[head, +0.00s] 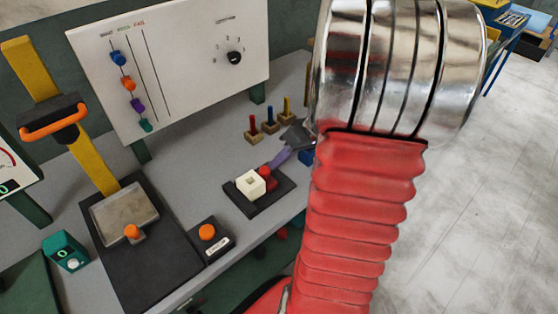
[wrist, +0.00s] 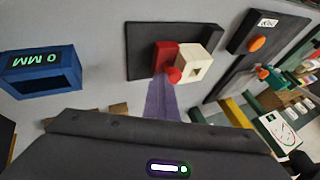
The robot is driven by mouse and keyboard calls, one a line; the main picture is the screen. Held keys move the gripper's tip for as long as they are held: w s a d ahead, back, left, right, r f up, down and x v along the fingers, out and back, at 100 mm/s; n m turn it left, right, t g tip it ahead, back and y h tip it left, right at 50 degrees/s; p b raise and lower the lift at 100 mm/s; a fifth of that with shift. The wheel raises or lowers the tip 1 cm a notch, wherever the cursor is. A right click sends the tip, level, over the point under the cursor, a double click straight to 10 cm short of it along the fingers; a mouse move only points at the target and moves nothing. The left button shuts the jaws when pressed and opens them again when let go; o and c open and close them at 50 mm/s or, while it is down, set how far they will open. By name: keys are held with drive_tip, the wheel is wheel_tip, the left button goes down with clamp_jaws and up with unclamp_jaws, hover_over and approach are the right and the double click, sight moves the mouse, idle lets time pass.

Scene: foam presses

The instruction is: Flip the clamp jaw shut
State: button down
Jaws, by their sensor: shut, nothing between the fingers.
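The clamp has a dark base plate (head: 240,206), a cream block (head: 250,185) with a square recess, a red hinge block (head: 267,177) and a purple jaw (head: 281,157). In the wrist view the jaw (wrist: 161,98) extends from the red block (wrist: 164,55), away from the cream block (wrist: 192,62), so it lies open. My gripper (head: 298,134) is shut and empty at the jaw's far end. In the wrist view my gripper (wrist: 150,125) hides that end, and I cannot tell whether they touch.
A blue box (wrist: 40,72) reading 0 MM stands left of the clamp in the wrist view. Coloured pegs (head: 270,118) on wooden blocks stand behind the clamp. An orange-button box (head: 208,238) and a yellow-column press (head: 95,170) are to its left. A white panel (head: 180,65) stands behind.

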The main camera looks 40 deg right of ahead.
drive_tip(key=d, duration=0.2)
drive_tip(key=s+d+r, duration=0.1)
drive_tip(key=d, duration=0.1)
drive_tip(key=v, duration=0.9)
drive_tip(key=shift+s+d+r, duration=0.1)
drive_tip(key=shift+d, duration=0.05)
idle(0.4)
drive_tip(key=s+a+f+m+g+h, duration=0.2)
drive_tip(key=s+a+f+m+g, duration=0.1)
drive_tip(key=a+m, duration=0.25)
drive_tip(key=a+r+n+t+h, duration=0.1)
drive_tip(key=a+r+n, duration=0.2)
drive_tip(key=a, duration=1)
drive_tip(key=w+a+r+n+t+h, duration=0.1)
drive_tip(key=a+r+n+t, duration=0.1)
drive_tip(key=a, duration=1.2)
wheel_tip(320, 180, up, 3)
drive_tip(key=shift+f+n, duration=0.15)
drive_tip(key=shift+n, duration=0.6)
